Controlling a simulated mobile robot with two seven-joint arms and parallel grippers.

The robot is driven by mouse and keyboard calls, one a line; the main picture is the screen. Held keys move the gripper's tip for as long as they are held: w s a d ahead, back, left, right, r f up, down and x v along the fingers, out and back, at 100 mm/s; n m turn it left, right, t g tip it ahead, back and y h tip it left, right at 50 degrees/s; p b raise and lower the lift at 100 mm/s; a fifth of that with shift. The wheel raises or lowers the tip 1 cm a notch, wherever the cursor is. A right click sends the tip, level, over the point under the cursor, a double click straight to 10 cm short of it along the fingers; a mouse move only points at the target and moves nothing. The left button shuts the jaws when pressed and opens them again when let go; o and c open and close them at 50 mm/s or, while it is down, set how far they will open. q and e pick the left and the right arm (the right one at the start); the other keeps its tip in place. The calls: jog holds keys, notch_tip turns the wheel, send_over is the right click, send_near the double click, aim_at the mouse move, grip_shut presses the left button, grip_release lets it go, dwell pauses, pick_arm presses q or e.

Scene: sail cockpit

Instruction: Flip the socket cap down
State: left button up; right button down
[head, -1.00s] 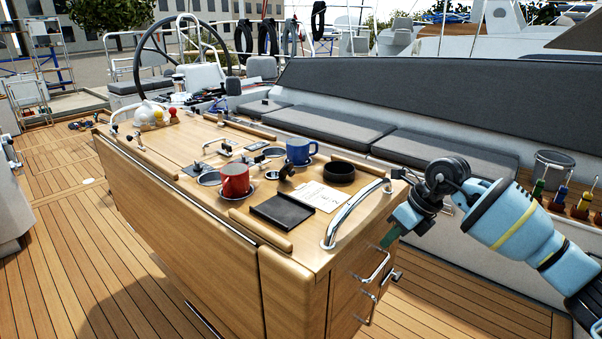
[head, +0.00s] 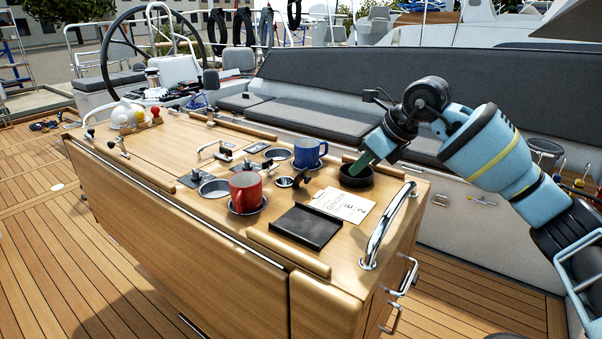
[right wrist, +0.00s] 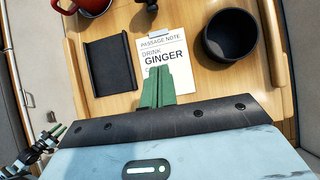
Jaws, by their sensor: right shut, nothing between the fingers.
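A small round socket (head: 284,182) is set in the table top between the red mug and the blue mug. A small black part (head: 302,179), likely its cap, stands up beside it; the wrist view shows a black part (right wrist: 172,14) at the top edge, partly cut off. My right gripper (head: 362,163) is shut and empty, its green fingers over the black round holder. In the wrist view its fingers (right wrist: 157,86) overlap the lower part of the note. What looks like my left gripper (right wrist: 62,130) shows small at the wrist view's lower left.
A red mug (head: 246,188) and a blue mug (head: 308,152) stand near the socket. A black tray (head: 306,226), a paper note (head: 343,204) and the black round holder (head: 355,177) lie nearer. A chrome handrail (head: 388,230) rises at the near end.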

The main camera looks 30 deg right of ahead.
pick_arm(q)
jog(key=shift+a, duration=0.1)
pick_arm(e)
jog(key=shift+w, duration=0.15)
jog(key=x, duration=0.9)
jog(key=shift+w+a+f, duration=0.2)
jog(key=shift+f, duration=0.05)
jog(key=w, duration=0.1)
jog(key=w+a+r, duration=0.1)
jog(key=shift+w+p, duration=0.4)
pick_arm(q)
jog(key=shift+w+r, duration=0.4)
jog(key=shift+r, duration=0.15)
pick_arm(e)
jog(key=shift+w+a+r, duration=0.1)
jog(key=shift+w+a, duration=0.1)
jog(key=shift+w, duration=0.25)
jog(key=shift+r, duration=0.1)
